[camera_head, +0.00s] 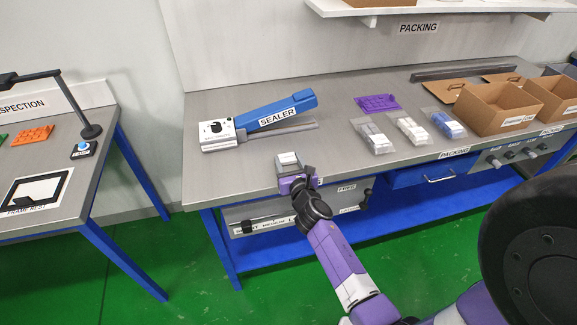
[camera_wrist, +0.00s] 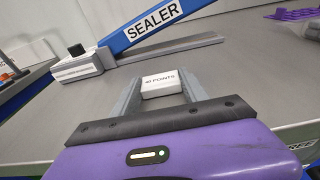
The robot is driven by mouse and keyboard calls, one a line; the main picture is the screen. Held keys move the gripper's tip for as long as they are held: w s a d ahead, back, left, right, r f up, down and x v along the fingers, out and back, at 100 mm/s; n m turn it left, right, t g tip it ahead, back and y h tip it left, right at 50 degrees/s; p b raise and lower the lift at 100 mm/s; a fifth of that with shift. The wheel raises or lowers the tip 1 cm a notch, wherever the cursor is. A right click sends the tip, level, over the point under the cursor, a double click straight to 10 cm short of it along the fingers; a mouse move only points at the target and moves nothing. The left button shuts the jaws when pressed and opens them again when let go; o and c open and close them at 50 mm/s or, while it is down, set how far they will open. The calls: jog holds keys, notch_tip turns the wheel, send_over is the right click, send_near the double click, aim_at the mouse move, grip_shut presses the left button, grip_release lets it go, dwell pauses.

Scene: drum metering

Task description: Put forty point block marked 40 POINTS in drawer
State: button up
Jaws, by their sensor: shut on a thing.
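My gripper (camera_head: 291,166) is shut on a small white block (camera_wrist: 162,83) at the front edge of the packing bench. In the wrist view its two grey fingers grip the block's sides, and its label reads "POINTS" with a number that looks like 40. In the head view the block (camera_head: 288,158) shows as a pale box at my fingertips. I cannot tell if it touches the bench top.
The packing bench (camera_head: 240,172) holds a blue and white sealer (camera_head: 275,113) behind my gripper. Bagged items (camera_head: 373,135), a purple piece (camera_head: 376,103) and open cardboard boxes (camera_head: 496,108) stand to the right. A grey panel (camera_head: 262,216) with a lever hangs below the bench.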

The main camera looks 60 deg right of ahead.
jog(key=shift+r, duration=0.1)
jog(key=shift+f, duration=0.2)
jog(key=o, duration=1.3)
jog(key=shift+o, duration=0.2)
jog(key=shift+r, duration=0.1)
